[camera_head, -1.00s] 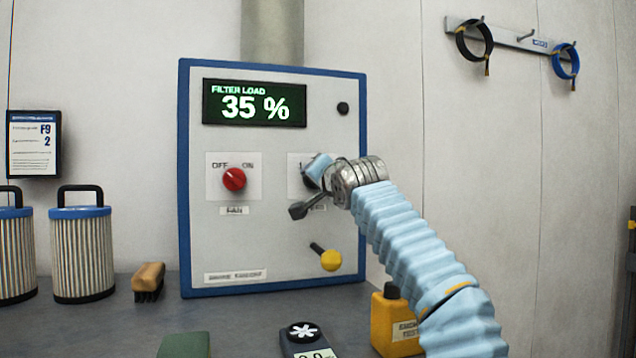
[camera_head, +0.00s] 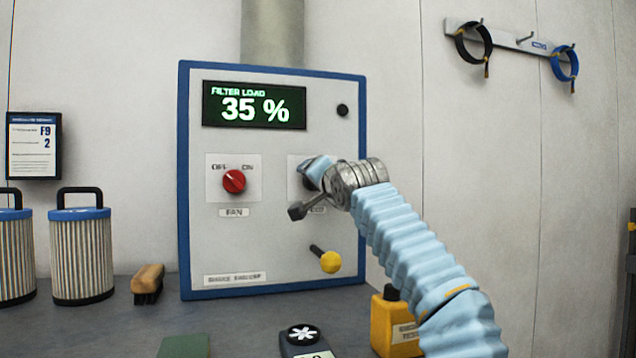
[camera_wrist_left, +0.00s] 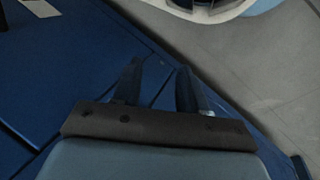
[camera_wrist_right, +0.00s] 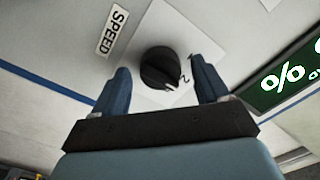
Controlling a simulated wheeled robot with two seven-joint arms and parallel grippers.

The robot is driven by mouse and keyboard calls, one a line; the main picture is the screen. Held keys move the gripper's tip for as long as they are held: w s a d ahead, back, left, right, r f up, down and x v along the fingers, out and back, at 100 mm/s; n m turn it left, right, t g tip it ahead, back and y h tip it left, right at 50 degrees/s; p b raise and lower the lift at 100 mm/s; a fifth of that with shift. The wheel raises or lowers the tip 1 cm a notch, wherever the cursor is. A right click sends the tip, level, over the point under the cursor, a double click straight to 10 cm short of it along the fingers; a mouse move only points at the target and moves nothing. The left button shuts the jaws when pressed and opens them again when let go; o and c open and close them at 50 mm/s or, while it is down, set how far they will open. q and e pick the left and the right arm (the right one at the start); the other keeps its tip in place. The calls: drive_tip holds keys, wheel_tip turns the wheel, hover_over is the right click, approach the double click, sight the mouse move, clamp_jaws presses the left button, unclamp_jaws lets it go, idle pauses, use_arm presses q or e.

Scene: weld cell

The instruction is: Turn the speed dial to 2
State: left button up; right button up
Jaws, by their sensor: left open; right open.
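The speed dial (camera_wrist_right: 160,68) is a round black knob on a white plate, under the SPEED label (camera_wrist_right: 112,31) in the right wrist view. A white mark shows at its lower right edge, close to a printed 2 (camera_wrist_right: 185,79). My right gripper (camera_wrist_right: 161,82) is open, with one blue finger on each side of the dial; I cannot tell whether they touch it. In the head view my right gripper (camera_head: 312,174) is at the panel's right side and hides most of the dial. My left gripper (camera_wrist_left: 157,82) is open and empty in the left wrist view.
The blue-edged panel (camera_head: 272,245) carries a FILTER LOAD 35 % display (camera_head: 254,104), a red fan knob (camera_head: 234,181) and a yellow-tipped lever (camera_head: 330,261). A brush (camera_head: 147,283), filters (camera_head: 82,255) and a yellow bottle (camera_head: 394,325) stand on the bench.

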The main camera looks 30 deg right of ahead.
use_arm(q)
drive_tip(key=f+b, duration=0.1)
drive_tip(key=b, duration=0.1)
drive_tip(key=a+f+b, duration=0.1)
drive_tip(key=f, duration=0.1)
drive_tip(key=a+f+b, duration=0.1)
drive_tip(key=f+b, duration=0.1)
drive_tip(key=shift+w+f+b, duration=0.25)
drive_tip(key=shift+w+b, duration=0.05)
drive_tip(key=shift+w, duration=0.1)
use_arm(e)
drive_tip(key=v, duration=1.3)
drive_tip(key=shift+s, duration=0.4)
use_arm(q)
drive_tip(key=shift+s, duration=0.1)
use_arm(e)
drive_tip(key=shift+f, duration=0.1)
